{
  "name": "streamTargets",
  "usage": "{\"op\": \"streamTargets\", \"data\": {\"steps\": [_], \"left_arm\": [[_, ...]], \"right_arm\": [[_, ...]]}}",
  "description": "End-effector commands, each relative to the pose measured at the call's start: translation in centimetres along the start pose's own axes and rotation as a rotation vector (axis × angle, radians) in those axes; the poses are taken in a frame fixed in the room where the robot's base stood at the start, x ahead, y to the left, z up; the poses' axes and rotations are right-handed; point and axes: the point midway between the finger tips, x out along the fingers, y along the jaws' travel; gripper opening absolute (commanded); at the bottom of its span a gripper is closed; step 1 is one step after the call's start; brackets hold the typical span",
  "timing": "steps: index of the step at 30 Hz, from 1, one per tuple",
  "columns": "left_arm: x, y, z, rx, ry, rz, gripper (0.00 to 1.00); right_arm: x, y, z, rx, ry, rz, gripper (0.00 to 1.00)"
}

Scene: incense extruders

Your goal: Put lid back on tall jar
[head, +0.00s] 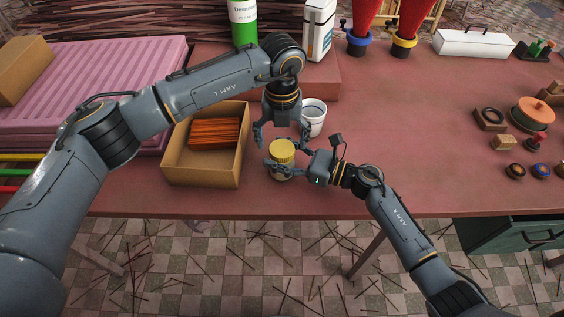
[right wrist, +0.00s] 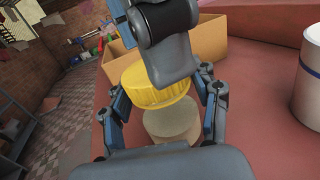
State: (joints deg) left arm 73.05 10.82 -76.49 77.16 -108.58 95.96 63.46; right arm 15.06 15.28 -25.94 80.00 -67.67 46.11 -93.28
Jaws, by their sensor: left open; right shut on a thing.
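The yellow lid (head: 282,147) is above the pale tall jar (head: 281,174) near the table's front edge. In the right wrist view the lid (right wrist: 153,88) sits between my right fingers, and the jar's beige top (right wrist: 172,117) shows below it, so the lid looks apart from the jar. My right gripper (head: 284,159) is shut on the lid. My left gripper (head: 281,136) is open and points down just above the lid; in the right wrist view its arm hides part of the lid's top. Whether the left fingers touch the lid is unclear.
A cardboard box (head: 170,167) of orange sticks stands close on the left. A white cup (head: 313,118) stands just behind the grippers on the right. The red table (head: 420,140) is clear to the right, up to small wooden pieces and an orange-lidded pot (head: 533,113).

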Motion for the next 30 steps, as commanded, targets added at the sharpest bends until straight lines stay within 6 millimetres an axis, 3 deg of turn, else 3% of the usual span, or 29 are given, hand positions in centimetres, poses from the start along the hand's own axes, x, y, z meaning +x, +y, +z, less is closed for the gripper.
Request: {"op": "streamTargets", "data": {"steps": [6,14,17,23,30], "left_arm": [[1.6,0.0,0.0,0.001,0.000,0.000,0.81],[1.7,0.0,0.0,0.001,-0.001,0.000,0.81],[1.7,0.0,0.0,0.001,-0.001,-0.001,0.67],[1.7,0.0,0.0,0.001,-0.001,0.000,0.27],[1.7,0.0,0.0,0.061,-0.002,0.000,0.24]], "right_arm": [[0.0,0.0,0.0,0.000,0.000,0.000,0.00],[0.0,0.0,0.0,0.000,0.000,0.000,0.00],[0.0,0.0,0.0,0.000,0.000,0.000,0.00],[0.0,0.0,0.0,0.000,0.000,0.000,0.00],[0.0,0.0,0.0,0.000,-0.001,0.000,0.00]]}}
